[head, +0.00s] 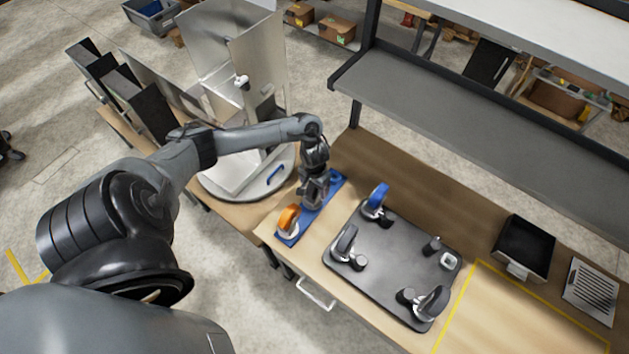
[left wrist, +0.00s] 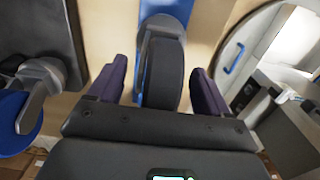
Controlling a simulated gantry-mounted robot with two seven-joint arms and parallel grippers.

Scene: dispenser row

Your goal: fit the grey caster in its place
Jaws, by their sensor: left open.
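The grey caster (left wrist: 163,72) stands on the blue strip (head: 334,190). In the left wrist view its dark wheel is between the two fingers of my left gripper (left wrist: 158,85), with gaps at the sides. In the head view my left gripper (head: 312,200) is over the strip and hides the caster. My left gripper is open. A black plate (head: 385,255) carries a blue-wheeled caster (head: 379,196) and two dark-wheeled casters (head: 346,242) (head: 434,302). My right gripper is out of view.
An orange-wheeled caster (head: 288,219) stands at the near end of the blue strip. A black bin (head: 524,248) and a slotted tray (head: 589,291) are on the right of the table. A grey shelf (head: 470,115) overhangs the back. A round turntable (head: 215,188) adjoins on the left.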

